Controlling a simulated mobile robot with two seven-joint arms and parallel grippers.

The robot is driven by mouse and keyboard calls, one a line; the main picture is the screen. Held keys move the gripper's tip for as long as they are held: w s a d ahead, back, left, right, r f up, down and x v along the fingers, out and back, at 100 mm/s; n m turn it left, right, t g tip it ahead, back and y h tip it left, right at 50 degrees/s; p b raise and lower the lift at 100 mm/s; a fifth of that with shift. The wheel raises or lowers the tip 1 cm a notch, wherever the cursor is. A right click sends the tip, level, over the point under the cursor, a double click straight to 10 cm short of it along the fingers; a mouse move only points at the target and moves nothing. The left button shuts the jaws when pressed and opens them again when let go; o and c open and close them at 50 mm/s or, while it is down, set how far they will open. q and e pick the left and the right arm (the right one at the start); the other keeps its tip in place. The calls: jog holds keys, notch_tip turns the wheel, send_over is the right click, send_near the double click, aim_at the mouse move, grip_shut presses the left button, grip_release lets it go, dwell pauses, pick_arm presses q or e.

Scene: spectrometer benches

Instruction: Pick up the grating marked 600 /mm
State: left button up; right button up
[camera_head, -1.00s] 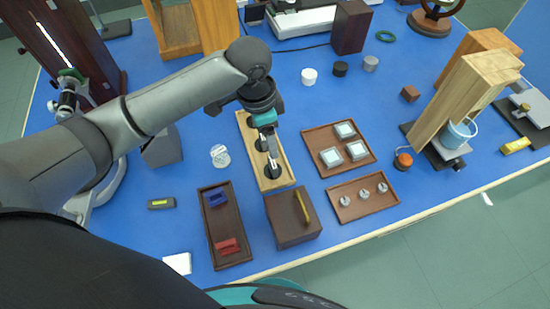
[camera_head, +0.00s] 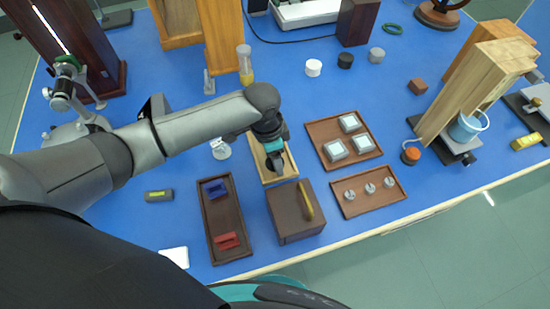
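My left gripper (camera_head: 277,163) points down over a light wooden rack (camera_head: 281,181), left of that tray and apart from the pieces. The gripper hides most of the rack and its round dark recesses. Its fingers are too small and dark to tell open from shut. My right gripper is not in view.
A dark box (camera_head: 290,222) with a yellow strip stands in front of the rack. A long tray (camera_head: 221,215) holds blue and red clips.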

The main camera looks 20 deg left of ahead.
pick_arm(q)
jog(key=shift+r, duration=0.1)
jog(key=c, duration=1.1)
jog(key=shift+o, duration=0.2)
